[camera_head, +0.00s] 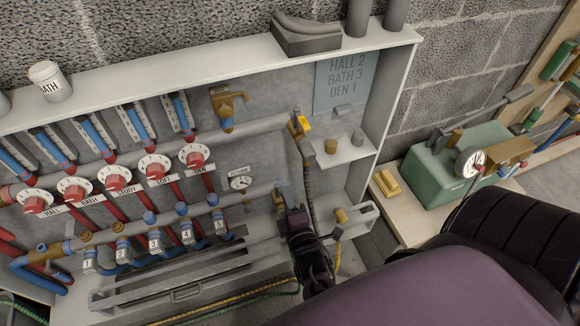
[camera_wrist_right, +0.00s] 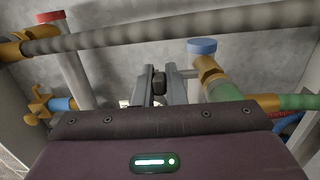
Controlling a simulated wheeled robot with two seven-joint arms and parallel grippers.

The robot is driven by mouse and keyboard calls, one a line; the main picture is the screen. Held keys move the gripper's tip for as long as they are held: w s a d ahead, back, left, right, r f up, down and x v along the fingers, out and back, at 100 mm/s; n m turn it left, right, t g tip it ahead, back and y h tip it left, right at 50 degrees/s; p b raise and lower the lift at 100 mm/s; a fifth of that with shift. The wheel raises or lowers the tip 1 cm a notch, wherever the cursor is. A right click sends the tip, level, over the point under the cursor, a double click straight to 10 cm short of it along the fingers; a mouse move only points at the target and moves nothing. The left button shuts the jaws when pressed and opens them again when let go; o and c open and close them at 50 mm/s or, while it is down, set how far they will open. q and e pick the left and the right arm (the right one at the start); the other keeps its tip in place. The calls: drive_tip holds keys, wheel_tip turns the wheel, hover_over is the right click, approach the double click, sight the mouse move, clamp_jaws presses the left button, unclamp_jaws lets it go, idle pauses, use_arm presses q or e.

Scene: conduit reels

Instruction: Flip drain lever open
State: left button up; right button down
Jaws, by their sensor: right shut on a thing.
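My right gripper (camera_head: 292,212) is at the right end of the lower pipe row in the wall cabinet. In the right wrist view its fingers (camera_wrist_right: 159,86) are closed on a small dark grip (camera_wrist_right: 158,82), which looks like the end of the drain lever. The rest of the lever is hidden by the gripper, so its angle cannot be told. A brass fitting (camera_head: 280,191) shows just behind the gripper in the head view. My left gripper is not in view.
A ribbed hose (camera_head: 309,185) hangs beside the gripper from a brass valve with a yellow handle (camera_head: 304,123). A small shelf (camera_head: 345,151) holds brass parts. Red dials (camera_head: 194,157) and numbered blue valves (camera_head: 186,231) lie left.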

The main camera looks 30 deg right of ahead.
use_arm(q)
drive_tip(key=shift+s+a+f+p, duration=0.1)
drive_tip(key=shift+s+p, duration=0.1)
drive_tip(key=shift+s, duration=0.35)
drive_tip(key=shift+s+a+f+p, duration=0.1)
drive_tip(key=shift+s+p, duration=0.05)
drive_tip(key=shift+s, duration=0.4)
use_arm(e)
drive_tip(key=shift+a+m+g+h, duration=0.3)
drive_tip(key=shift+m+h, duration=0.3)
drive_tip(key=shift+h, duration=0.3)
drive_tip(key=shift+a+m+g+h, duration=0.15)
drive_tip(key=shift+m+g+h, duration=0.35)
drive_tip(key=shift+h, duration=0.4)
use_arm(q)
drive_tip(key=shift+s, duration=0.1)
use_arm(e)
drive_tip(key=shift+f, duration=0.1)
drive_tip(key=c, duration=1.5)
unclamp_jaws()
drive_tip(key=v, duration=0.8)
drive_tip(key=shift+o, duration=0.6)
